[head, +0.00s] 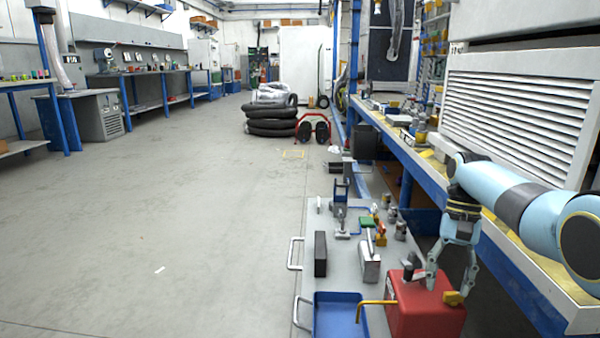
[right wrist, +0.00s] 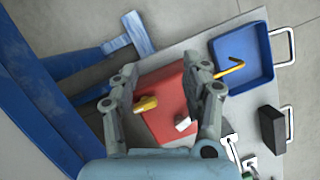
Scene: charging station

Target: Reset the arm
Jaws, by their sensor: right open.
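My right arm (head: 510,195) reaches in from the right edge of the head view, over the workbench. Its gripper (head: 440,282) points down, with its fingers spread apart just above a red can (head: 425,315). The right wrist view shows the red can (right wrist: 165,85) between and below the open fingers, with nothing clearly held. A yellow piece and a pale piece show near the fingertips; I cannot tell whether they touch the can. A bent yellow spout (head: 372,303) sticks out from the can toward the left. My left gripper is in neither view.
A grey cart top (head: 345,275) carries a blue tray (head: 337,318), a black block (head: 320,254) and several small tools. A blue-edged workbench (head: 480,260) runs along the right. Stacked tyres (head: 270,118) stand farther back.

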